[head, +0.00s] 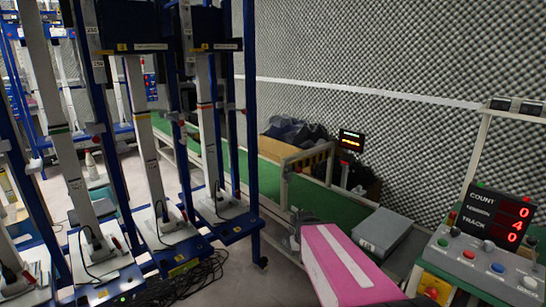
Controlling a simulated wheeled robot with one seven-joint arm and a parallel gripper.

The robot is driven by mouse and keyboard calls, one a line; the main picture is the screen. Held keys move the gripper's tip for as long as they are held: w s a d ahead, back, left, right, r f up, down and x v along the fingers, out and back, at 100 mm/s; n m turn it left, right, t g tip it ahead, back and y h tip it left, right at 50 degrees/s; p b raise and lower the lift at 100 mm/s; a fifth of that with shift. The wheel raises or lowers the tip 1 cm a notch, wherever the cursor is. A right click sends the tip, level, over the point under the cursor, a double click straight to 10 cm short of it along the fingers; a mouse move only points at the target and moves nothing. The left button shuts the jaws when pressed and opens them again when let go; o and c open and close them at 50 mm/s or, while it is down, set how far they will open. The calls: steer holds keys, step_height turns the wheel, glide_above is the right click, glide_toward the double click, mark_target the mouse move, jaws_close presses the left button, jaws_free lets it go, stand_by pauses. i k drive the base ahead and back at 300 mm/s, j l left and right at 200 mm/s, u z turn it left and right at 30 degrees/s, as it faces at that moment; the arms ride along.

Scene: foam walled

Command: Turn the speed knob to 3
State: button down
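A grey control panel (487,272) stands at the right edge, sloping toward me. It carries green, red, blue and white buttons and a small grey round part (489,245) that may be a knob. I cannot read a speed label or a pointer position. A dark display (495,215) behind it shows red digits, 0, 4 and 0 from top to bottom, with COUNT and TRACK among its labels. My gripper is not in view.
A red button on a yellow box (434,288) sits below the panel. A grey flat box (384,233) lies left of it on a green surface (340,207). Tall blue racks (251,120) fill the left, with black cables (185,283) on the floor. A foam wall (360,60) stands behind.

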mark_target(455, 231)
steer(key=z, duration=2.15)
steer(key=k, duration=0.5)
steer(key=i, duration=0.5)
